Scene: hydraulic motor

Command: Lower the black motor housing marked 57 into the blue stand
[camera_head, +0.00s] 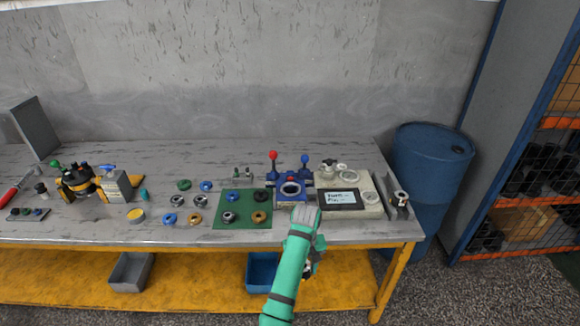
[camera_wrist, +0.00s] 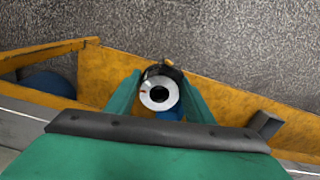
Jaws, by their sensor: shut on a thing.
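The blue stand (camera_head: 290,201) sits on the workbench, right of the green mat, with a pale ring on its top. My gripper (camera_head: 309,268) is in front of the bench's front edge, nearer than the stand and apart from it. In the wrist view my gripper (camera_wrist: 160,94) has its two green fingers shut on a round dark part, the motor housing (camera_wrist: 153,72), with a silver ring face and a dark central hole. My arm mostly hides the housing in the head view. The number 57 cannot be read.
Red-knobbed (camera_head: 273,156) and blue-knobbed (camera_head: 304,161) levers stand behind the stand. A pale fixture with a display (camera_head: 339,198) is to its right. The green mat (camera_head: 228,214) holds several rings. A blue barrel (camera_head: 425,170) stands at the bench's right end.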

